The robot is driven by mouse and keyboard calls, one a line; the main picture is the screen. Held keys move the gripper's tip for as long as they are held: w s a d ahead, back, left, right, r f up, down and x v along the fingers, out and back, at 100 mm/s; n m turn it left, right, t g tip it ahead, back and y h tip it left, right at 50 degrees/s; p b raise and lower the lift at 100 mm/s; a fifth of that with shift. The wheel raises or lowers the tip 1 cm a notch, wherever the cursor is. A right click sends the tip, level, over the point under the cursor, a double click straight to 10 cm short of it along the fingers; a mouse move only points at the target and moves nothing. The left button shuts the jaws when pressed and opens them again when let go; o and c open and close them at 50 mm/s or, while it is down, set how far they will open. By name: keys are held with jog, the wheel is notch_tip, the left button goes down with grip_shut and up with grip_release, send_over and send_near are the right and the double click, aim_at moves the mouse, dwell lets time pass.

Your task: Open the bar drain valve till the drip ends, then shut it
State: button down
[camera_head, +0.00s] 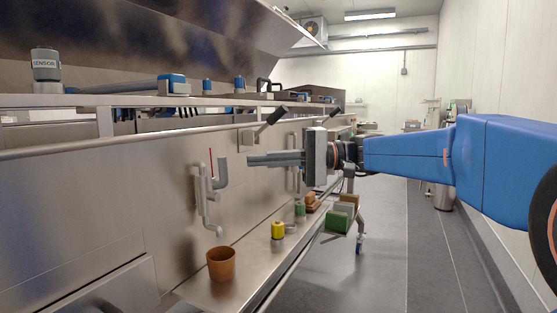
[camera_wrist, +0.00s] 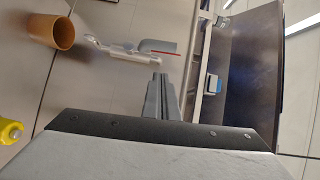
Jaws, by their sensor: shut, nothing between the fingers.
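A grey drain pipe (camera_head: 204,203) with an upturned elbow and a thin red strip runs down the steel panel; it also shows in the wrist view (camera_wrist: 125,52). A lever with a black grip (camera_head: 272,117) sticks out from the panel above and to its right. I cannot tell which part is the bar drain valve's handle. An orange-brown cup (camera_head: 221,266) stands on the shelf below the pipe outlet, also in the wrist view (camera_wrist: 50,31). No drip can be made out. My gripper (camera_head: 250,160) is shut and empty, pointing at the panel right of the pipe, apart from it.
A long rail (camera_head: 150,143) crosses above the pipe. A second black-gripped lever (camera_head: 335,112) is farther back.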

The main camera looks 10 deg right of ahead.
jog(key=shift+s+a+f, duration=0.1)
jog(key=shift+s+a, duration=0.3)
jog(key=shift+a, duration=0.3)
jog(key=shift+s+a+f, duration=0.1)
jog(key=shift+s+a, duration=0.3)
jog(key=shift+a, duration=0.3)
jog(key=shift+s+a, duration=0.4)
jog(key=shift+a, duration=0.3)
jog(key=shift+s+a+r, duration=0.1)
jog(key=s+a+f+n+t+h, duration=0.3)
jog(key=s+a+n+t+h, duration=0.1)
jog(key=s+a+n+h, duration=0.2)
jog(key=s+n+h, duration=0.1)
jog(key=n+h, duration=0.1)
jog(key=n, duration=0.1)
jog(key=shift+s+a+f+n+t, duration=0.2)
jog(key=shift+n+t, duration=0.1)
jog(key=shift+n, duration=0.1)
jog(key=shift+s+f, duration=0.1)
jog(key=shift+f, duration=0.1)
jog(key=v, duration=1.7)
jog(key=shift+r, duration=0.4)
